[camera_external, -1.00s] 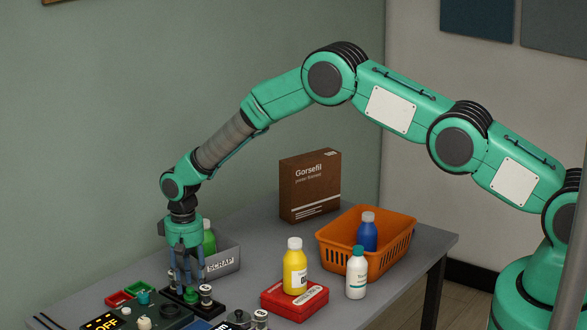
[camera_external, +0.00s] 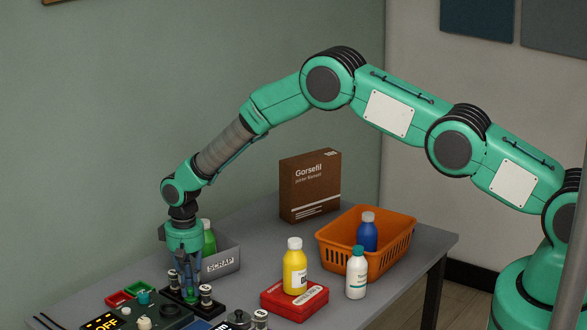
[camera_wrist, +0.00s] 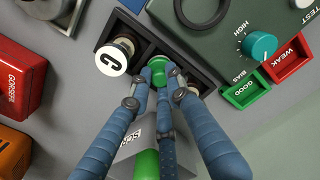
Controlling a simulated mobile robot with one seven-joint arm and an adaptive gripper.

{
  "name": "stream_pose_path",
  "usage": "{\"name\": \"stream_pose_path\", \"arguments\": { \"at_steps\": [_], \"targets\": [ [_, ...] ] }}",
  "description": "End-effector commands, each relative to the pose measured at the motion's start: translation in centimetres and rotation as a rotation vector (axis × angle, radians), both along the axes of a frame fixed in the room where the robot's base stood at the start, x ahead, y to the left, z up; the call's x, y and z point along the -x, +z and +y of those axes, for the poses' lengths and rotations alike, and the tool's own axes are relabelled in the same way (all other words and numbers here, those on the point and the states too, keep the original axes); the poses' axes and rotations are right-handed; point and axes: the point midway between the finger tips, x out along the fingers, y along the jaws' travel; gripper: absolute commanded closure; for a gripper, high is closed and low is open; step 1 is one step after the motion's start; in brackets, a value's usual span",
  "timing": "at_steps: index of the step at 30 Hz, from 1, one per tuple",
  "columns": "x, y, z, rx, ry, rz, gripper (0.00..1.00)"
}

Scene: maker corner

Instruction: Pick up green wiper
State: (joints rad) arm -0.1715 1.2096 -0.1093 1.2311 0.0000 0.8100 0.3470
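The green wiper (camera_wrist: 172,80) is a small round green piece in a black tray with square compartments. In the wrist view the three blue fingers of my gripper (camera_wrist: 160,82) come together around it, their tips against its sides. In the external view my gripper (camera_external: 190,286) points straight down over the tray, and a bit of the green piece (camera_external: 192,298) shows under the fingertips. The fingers hide part of the piece. It still sits at tray level.
A white-topped piece marked C (camera_wrist: 113,55) stands in the neighbouring compartment. A dark green control box (camera_wrist: 225,35) with a teal knob adjoins the tray. A grey SCRAP bin (camera_external: 222,262) holding a green bottle (camera_external: 209,238) stands close behind my gripper. A yellow bottle (camera_external: 294,268) stands on a red case (camera_external: 290,303).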

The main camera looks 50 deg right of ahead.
Motion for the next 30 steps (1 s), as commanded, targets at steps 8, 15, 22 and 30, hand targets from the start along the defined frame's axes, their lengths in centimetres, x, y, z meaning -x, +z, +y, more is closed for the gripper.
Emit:
{"name": "stream_pose_path", "arguments": {
  "at_steps": [8,15,22,30],
  "targets": [
    [0.0,0.0,0.0,0.0,0.0,0.0,1.0],
    [0.0,0.6,0.0,0.0,0.0,-0.001,1.0],
    [-0.1,2.8,0.0,0.0,0.0,-0.001,1.0],
    [-0.1,6.7,0.0,-0.001,0.0,-0.001,1.0]
  ]
}}
